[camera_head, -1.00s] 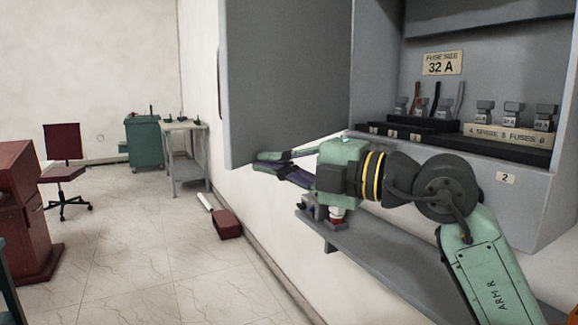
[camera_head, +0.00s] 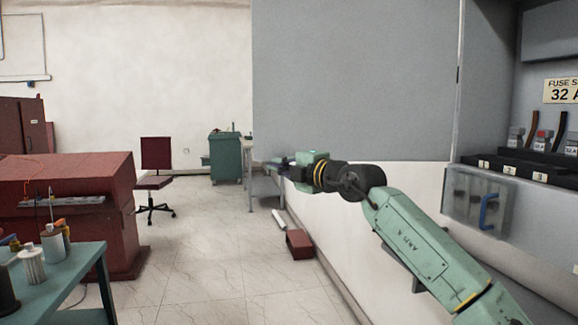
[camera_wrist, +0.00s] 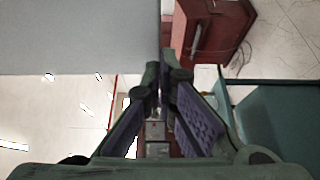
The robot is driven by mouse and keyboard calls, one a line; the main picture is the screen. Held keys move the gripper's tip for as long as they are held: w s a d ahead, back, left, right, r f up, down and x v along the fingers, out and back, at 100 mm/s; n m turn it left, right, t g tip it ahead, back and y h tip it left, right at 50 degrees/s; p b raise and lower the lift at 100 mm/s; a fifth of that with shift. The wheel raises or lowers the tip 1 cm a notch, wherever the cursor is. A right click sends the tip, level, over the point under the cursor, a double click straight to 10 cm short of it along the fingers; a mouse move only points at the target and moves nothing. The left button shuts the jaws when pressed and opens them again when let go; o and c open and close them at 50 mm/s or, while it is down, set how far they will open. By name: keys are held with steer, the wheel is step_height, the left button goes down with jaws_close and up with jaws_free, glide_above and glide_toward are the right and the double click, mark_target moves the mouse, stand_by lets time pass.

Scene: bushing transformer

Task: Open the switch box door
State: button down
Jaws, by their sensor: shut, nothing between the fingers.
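The switch box door (camera_head: 355,80) is a large grey panel standing open, swung out to the left of the box. The switch box (camera_head: 488,75) is grey, with fuses inside on the right. My gripper (camera_head: 278,161) is at the door's lower edge in the head view. In the wrist view my gripper (camera_wrist: 166,62) has its fingertips together with nothing between them, just beside the edge of the grey door (camera_wrist: 75,35). I cannot tell whether the fingers touch the door.
A clear cover with a blue handle (camera_head: 488,211) is at the box's lower front. A red cabinet (camera_head: 75,205) and a green table (camera_head: 60,270) stand at left. A red chair (camera_head: 155,182) and green cart (camera_head: 225,157) stand farther back. The tiled floor (camera_head: 200,265) between is clear.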

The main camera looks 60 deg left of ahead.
steer(key=shift+w+a+r+m+t, duration=0.1)
steer(key=shift+w+a+m+t, duration=0.1)
steer(key=shift+w+a+t, duration=0.3)
steer(key=shift+w+a+f+m+t, duration=0.15)
steer(key=shift+w+a+m, duration=0.1)
steer(key=shift+a, duration=0.45)
steer(key=shift+w+a+r+m+t, duration=0.15)
steer(key=shift+w+a+t, duration=0.2)
steer(key=shift+a, duration=0.25)
steer(key=d, duration=1.2)
steer(key=shift+s, duration=0.1)
